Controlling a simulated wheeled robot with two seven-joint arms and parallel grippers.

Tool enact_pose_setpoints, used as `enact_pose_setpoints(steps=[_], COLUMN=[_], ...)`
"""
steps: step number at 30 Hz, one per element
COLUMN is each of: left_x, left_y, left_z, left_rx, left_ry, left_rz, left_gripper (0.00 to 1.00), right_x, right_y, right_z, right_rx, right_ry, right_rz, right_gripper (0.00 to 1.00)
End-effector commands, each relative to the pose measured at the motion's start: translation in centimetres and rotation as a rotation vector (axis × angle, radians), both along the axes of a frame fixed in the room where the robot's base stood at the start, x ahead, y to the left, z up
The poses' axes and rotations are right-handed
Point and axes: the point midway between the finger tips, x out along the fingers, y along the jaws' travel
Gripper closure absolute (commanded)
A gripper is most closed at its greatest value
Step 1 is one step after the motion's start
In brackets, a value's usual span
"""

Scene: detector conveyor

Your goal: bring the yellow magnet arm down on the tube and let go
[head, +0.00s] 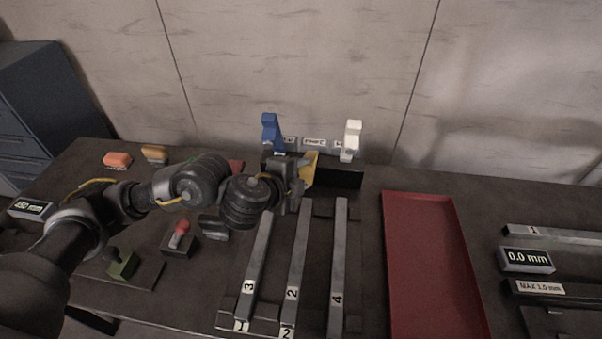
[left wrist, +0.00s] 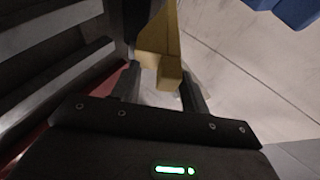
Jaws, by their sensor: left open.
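The yellow magnet arm (head: 309,168) stands at the far end of the tube rack between the blue and white arms, partly hidden by my left gripper (head: 297,182). In the left wrist view the yellow arm (left wrist: 168,45) reaches down to between the two fingertips of my left gripper (left wrist: 160,88). The fingers are apart, with a gap on at least one side of it. The grey square tubes lie side by side: tube 3 (head: 257,255), tube 2 (head: 298,255) and tube 4 (head: 339,260). I cannot tell whether the yellow arm touches a tube.
A blue arm (head: 270,132) and a white arm (head: 351,140) stand upright at the back. A red tray (head: 391,262) is right of the tubes, with a 0.0 mm display (head: 526,260) beyond. A red-knobbed control (head: 180,237) and a green one (head: 123,264) are at left.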

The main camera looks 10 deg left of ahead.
Motion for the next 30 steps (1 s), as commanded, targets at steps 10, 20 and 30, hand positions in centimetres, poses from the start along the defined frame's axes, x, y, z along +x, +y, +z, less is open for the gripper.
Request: enact_pose_setpoints(steps=[10,20,30], left_x=[-5.1,-8.2,-8.3], left_y=[2.4,3.9,4.0], left_z=[3.5,4.8,4.8], left_rx=[0.0,0.0,0.0], left_ry=[0.002,0.001,0.0], left_rz=[-0.001,0.0,0.001], left_gripper=[0.55,0.55,0.55], right_x=[0.0,0.0,0.0], right_y=[-0.2,-0.1,-0.1], right_z=[4.6,6.2,6.1], right_rx=[-0.002,-0.001,-0.001], right_ry=[0.001,0.0,0.0], right_rz=[0.001,0.0,0.0], right_gripper=[0.64,0.64,0.64])
